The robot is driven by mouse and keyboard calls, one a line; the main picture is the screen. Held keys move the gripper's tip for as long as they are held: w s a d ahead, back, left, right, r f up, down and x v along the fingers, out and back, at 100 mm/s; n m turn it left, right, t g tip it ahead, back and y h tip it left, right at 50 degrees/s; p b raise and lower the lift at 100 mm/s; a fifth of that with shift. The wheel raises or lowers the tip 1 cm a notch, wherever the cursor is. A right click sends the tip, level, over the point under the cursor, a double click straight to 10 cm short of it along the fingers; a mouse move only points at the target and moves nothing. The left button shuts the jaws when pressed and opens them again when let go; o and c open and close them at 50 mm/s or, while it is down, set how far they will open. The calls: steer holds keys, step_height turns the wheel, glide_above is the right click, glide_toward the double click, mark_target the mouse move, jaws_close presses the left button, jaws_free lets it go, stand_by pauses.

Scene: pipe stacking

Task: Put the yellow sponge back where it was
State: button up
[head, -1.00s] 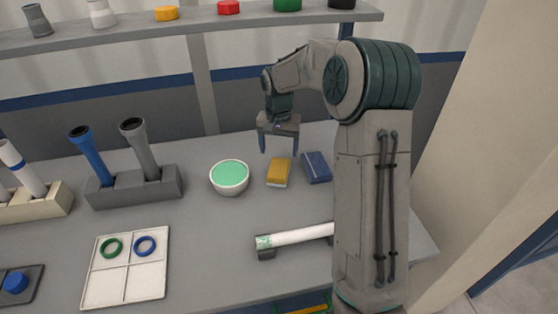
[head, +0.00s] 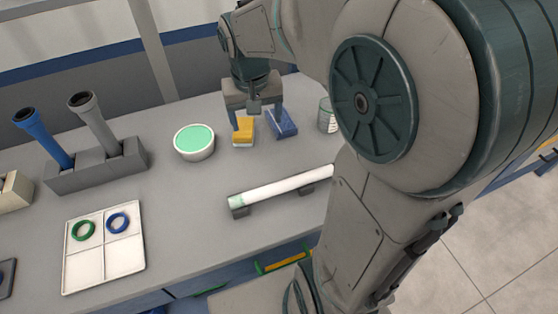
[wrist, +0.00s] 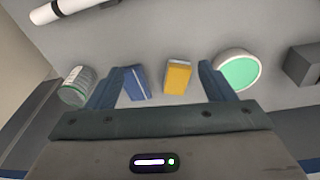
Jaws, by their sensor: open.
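The yellow sponge (head: 243,137) lies on the grey table between a bowl with a green inside and a blue block. The sponge also shows in the wrist view (wrist: 178,77), between my two fingers but nearer the right one. My gripper (head: 257,119) is open and empty, just behind and above the sponge in the head view. Its spread fingers show in the wrist view (wrist: 158,82). The blue block (head: 281,122) also lies between the fingers in the wrist view (wrist: 136,83). The head view partly hides the sponge's far end behind my gripper.
The bowl (head: 194,142) stands left of the sponge. A labelled jar (head: 327,116) stands right of the blue block. A white pipe (head: 285,184) rests on supports in front. A grey rack (head: 97,167) holds blue and grey pipes. A white tray (head: 104,262) holds two rings.

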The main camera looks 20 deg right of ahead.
steer(key=s+f+n+t, duration=0.1)
steer(key=s, duration=1.1)
steer(key=shift+s+d+f+n+y, duration=0.15)
steer(key=shift+s+f+n+y, duration=0.15)
steer(key=shift+s+y, duration=0.1)
